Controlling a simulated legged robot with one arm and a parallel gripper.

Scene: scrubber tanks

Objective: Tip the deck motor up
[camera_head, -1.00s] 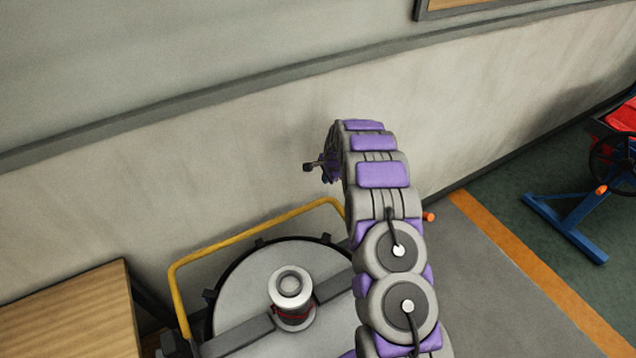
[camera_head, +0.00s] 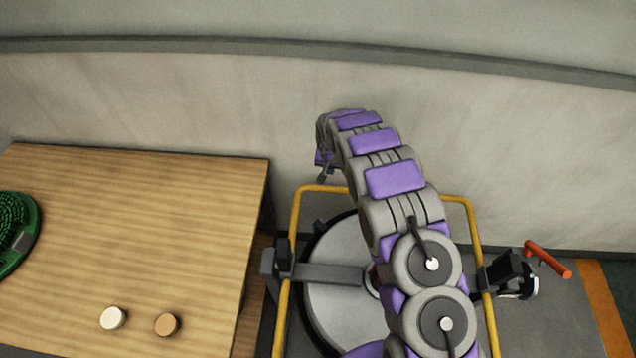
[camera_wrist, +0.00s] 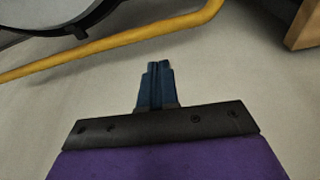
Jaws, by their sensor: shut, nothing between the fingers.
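A round grey deck (camera_head: 325,315) with a dark rim lies inside a yellow tube frame (camera_head: 297,235). A grey bar (camera_head: 330,275) crosses it to the motor (camera_head: 372,281) at its middle, which my arm mostly hides. I cannot tell whether the motor is upright or tilted. My gripper (camera_head: 325,172) is shut and empty, above and beyond the frame's back bar, near the wall. In the wrist view my gripper (camera_wrist: 156,85) points toward the yellow tube (camera_wrist: 120,42), apart from it. The deck (camera_wrist: 35,22) shows at upper left there.
A wooden table (camera_head: 170,220) stands left of the frame, carrying a white disc (camera_head: 113,318), a tan disc (camera_head: 167,325) and a green object (camera_head: 15,235). An orange-red handle (camera_head: 548,259) sticks out at right. The wall (camera_head: 230,100) is close behind.

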